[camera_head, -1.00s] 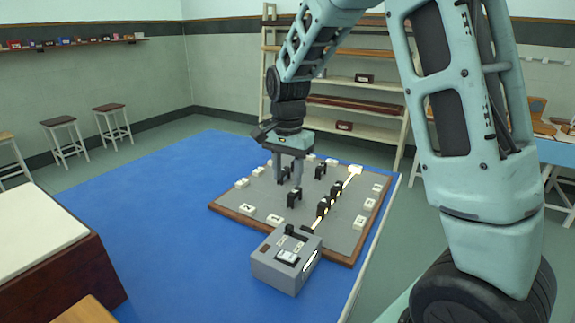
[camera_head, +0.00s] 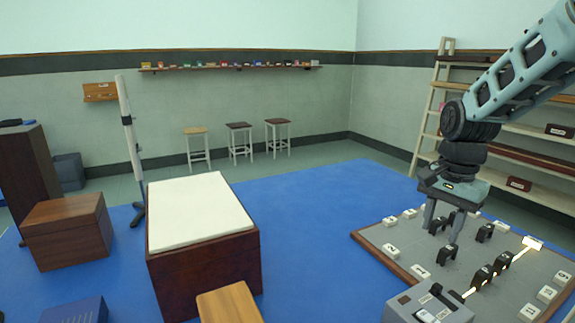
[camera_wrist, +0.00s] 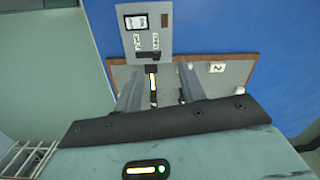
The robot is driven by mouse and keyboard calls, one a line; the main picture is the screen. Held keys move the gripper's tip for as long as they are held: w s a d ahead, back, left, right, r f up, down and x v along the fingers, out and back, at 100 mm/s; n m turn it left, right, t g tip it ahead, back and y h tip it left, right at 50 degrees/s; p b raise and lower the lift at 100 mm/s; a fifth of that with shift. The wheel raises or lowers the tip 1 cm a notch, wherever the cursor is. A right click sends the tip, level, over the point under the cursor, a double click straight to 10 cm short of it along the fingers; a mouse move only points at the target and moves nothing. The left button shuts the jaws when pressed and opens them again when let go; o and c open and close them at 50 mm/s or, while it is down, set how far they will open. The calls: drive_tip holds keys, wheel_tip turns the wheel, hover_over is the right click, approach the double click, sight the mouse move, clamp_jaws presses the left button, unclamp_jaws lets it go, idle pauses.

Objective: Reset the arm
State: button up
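My arm comes in from the right edge of the head view, bent downward. My gripper (camera_head: 443,222) points down over the grey board (camera_head: 405,240) with its two fingers apart. In the wrist view my gripper (camera_wrist: 160,85) also shows two spread fingers with nothing clasped between them. Several black holders stand on the board, one (camera_head: 447,251) close to the fingertips in the picture. How high the fingertips are above the board is hard to tell.
A grey instrument box (camera_head: 428,302) sits at the board's near edge, with a bright beam line across the board. White numbered tiles (camera_head: 421,271) stand around it. A white-topped wooden bench (camera_head: 197,208) stands left on the blue floor (camera_head: 310,220). Shelves (camera_head: 520,155) stand behind the arm.

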drive_tip(key=s+a+n, duration=1)
drive_tip(key=s+a, duration=0.1)
drive_tip(key=a, duration=0.4)
drive_tip(key=s+a+f+n, duration=0.1)
drive_tip(key=s+a+n, duration=0.1)
drive_tip(key=s+n, duration=0.2)
drive_tip(key=s+a+f+n, duration=0.2)
drive_tip(key=s+n, duration=0.3)
drive_tip(key=s, duration=0.4)
drive_tip(key=shift+s+a, duration=0.35)
drive_tip(key=shift+a, duration=0.2)
